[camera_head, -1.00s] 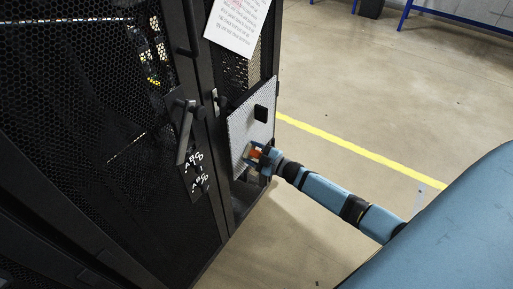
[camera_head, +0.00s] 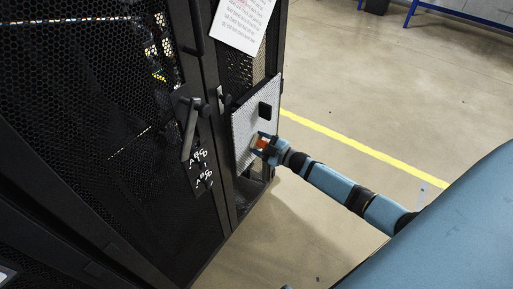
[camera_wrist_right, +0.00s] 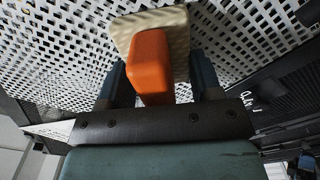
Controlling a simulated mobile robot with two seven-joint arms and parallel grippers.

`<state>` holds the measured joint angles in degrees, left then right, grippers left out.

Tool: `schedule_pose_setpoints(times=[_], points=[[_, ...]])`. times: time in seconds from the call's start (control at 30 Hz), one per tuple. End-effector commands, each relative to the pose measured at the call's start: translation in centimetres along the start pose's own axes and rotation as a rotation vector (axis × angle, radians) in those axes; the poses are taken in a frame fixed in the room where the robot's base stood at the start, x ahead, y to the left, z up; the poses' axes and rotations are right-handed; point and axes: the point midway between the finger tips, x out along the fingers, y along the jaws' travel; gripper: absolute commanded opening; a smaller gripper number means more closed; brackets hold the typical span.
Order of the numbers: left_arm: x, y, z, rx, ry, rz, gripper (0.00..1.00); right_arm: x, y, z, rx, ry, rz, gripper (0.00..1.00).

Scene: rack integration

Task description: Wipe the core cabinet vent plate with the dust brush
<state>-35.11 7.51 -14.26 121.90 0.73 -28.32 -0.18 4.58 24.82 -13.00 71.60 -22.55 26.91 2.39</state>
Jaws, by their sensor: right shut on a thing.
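The vent plate (camera_head: 246,123) is a light grey perforated panel on the front of the dark cabinet, with a small black block on its upper right part. My right gripper (camera_head: 264,146) is shut on the dust brush (camera_head: 260,144) at the plate's lower part. In the right wrist view, the brush's orange handle (camera_wrist_right: 150,65) sits between the two fingers (camera_wrist_right: 152,88). Its beige head (camera_wrist_right: 180,45) lies against or very near the perforated plate (camera_wrist_right: 60,55); exact contact cannot be told. My left gripper is not in view.
A mesh-door rack (camera_head: 110,150) with a black handle (camera_head: 190,128) stands at left. A printed sheet (camera_head: 243,24) hangs above the plate. The floor to the right is open, crossed by a yellow line (camera_head: 350,144). A blue-framed bench (camera_head: 465,12) stands far back.

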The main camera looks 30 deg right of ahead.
Motion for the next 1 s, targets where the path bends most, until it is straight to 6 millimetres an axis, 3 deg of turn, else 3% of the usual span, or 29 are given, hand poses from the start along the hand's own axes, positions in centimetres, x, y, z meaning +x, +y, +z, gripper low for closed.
schedule_pose_setpoints(times=[1.0], points=[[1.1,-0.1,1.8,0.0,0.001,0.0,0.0,-0.2,4.2,4.3,-0.002,0.001,0.0,0.4]])
